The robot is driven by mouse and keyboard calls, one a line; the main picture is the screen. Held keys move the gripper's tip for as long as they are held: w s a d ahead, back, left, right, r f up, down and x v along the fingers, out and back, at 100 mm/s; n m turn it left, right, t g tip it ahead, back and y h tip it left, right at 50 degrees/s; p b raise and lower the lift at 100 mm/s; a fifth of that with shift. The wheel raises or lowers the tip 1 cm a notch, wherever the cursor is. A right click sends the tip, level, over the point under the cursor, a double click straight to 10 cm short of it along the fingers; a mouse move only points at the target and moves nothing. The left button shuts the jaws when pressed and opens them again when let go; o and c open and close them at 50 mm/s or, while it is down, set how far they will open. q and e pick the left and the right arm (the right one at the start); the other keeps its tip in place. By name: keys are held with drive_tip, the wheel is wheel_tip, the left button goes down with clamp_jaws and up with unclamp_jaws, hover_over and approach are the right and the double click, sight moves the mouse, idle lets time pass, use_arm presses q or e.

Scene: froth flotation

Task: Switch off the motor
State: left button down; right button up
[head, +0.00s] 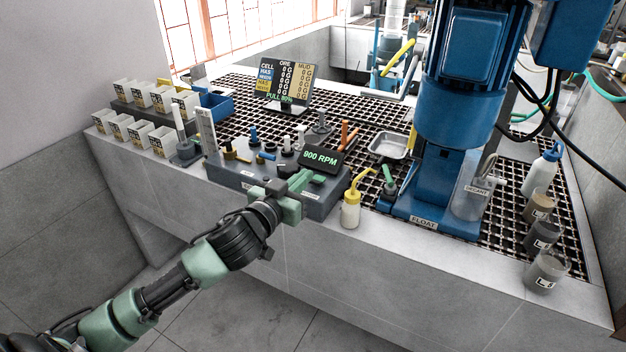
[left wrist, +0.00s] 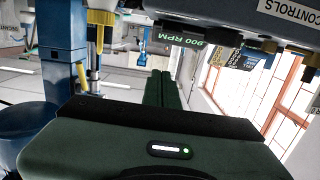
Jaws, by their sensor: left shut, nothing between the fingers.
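The grey control box (head: 232,178) stands on the counter's front edge in the head view, with several knobs and levers on top. Its tilted display (head: 321,158) reads 900 RPM; it also shows in the left wrist view (left wrist: 188,41). The big blue motor (head: 460,110) stands on a column on the FLOAT base at right. My left gripper (head: 304,180) is shut and empty over the box's right part, just in front of the display. Its closed fingers (left wrist: 158,88) show in the left wrist view. They hide part of the box top; I cannot tell whether they touch it.
A yellow-capped wash bottle (head: 350,210) stands just right of the box. A metal tray (head: 388,146) lies on the grating behind. The screen (head: 291,88) and several white ore boxes (head: 139,133) stand further left. Bottles and jars line the right edge.

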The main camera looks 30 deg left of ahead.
use_arm(q)
drive_tip(key=p, duration=0.1)
hover_over(316, 185)
drive_tip(key=shift+f, duration=0.15)
drive_tip(key=f, duration=0.1)
drive_tip(key=s+f, duration=0.1)
drive_tip(key=f, duration=0.1)
drive_tip(key=shift+s+f, duration=0.25)
drive_tip(key=shift+f, duration=0.2)
